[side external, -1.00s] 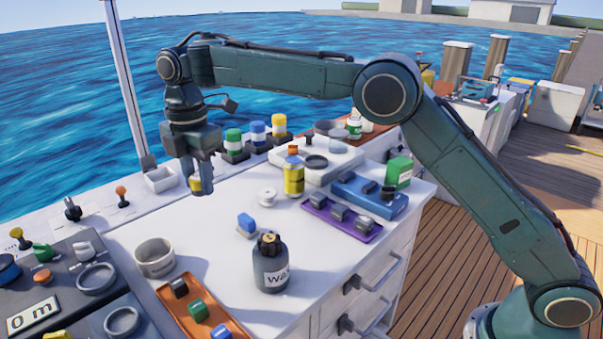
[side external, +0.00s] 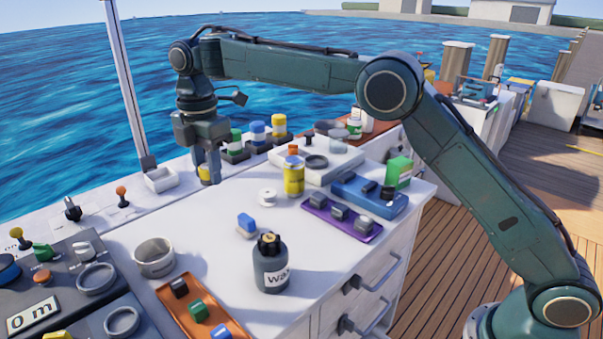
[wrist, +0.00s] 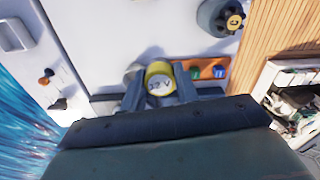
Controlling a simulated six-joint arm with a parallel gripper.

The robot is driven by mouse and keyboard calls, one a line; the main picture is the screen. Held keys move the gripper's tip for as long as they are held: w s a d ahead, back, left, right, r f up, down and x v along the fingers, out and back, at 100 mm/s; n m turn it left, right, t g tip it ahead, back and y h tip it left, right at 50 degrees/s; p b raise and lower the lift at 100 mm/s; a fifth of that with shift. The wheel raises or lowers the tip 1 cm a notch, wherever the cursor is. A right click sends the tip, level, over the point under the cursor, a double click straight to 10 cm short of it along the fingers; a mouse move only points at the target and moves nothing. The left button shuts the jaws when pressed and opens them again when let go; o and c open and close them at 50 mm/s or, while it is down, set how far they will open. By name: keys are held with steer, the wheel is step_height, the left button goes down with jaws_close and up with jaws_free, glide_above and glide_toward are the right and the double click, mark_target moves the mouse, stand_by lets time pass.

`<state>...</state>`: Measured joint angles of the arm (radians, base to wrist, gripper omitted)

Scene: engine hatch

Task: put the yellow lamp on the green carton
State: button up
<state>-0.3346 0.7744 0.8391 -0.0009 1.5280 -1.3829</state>
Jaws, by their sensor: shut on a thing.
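The yellow lamp (wrist: 160,76) shows in the wrist view with a pale face marked "32 V", between my two fingers. In the side view, a small yellow part of the lamp (side external: 205,174) shows at my fingertips; the fingers hide the rest. My gripper (side external: 208,176) is shut on it, pointing down over the back left part of the white worktop. I cannot tell how high the lamp is above the surface. The green carton (side external: 399,171) stands at the right end of the worktop, well to the right of my gripper, behind a blue tray.
A yellow can (side external: 294,178), a dark wax bottle (side external: 271,268), a blue tray (side external: 362,193) and a purple tray (side external: 340,219) stand on the worktop (side external: 210,245). Several coloured jars line the back. An open white box (side external: 160,179) is left of my gripper.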

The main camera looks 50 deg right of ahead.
steer(key=d+r+m, duration=0.1)
steer(key=d+m, duration=0.2)
steer(key=d, duration=0.7)
steer(key=w+d+r+m, duration=0.1)
steer(key=d+r+m, duration=0.15)
steer(key=d, duration=0.75)
steer(key=d+r+m, duration=0.1)
steer(key=d+m, duration=0.3)
steer(key=d, duration=0.6)
steer(key=s+d+r+m, duration=0.2)
steer(key=s+d+m, duration=0.3)
steer(key=d, duration=0.7)
steer(key=s+d+r+m, duration=0.2)
steer(key=s+d+m, duration=0.3)
steer(key=s+d, duration=0.4)
steer(key=d, duration=0.4)
steer(key=shift+d, duration=0.2)
steer(key=shift+f, duration=0.2)
glide_above(401, 161)
step_height(401, 161, down, 16)
steer(key=shift+r, duration=0.25)
steer(key=shift+f, duration=2.1)
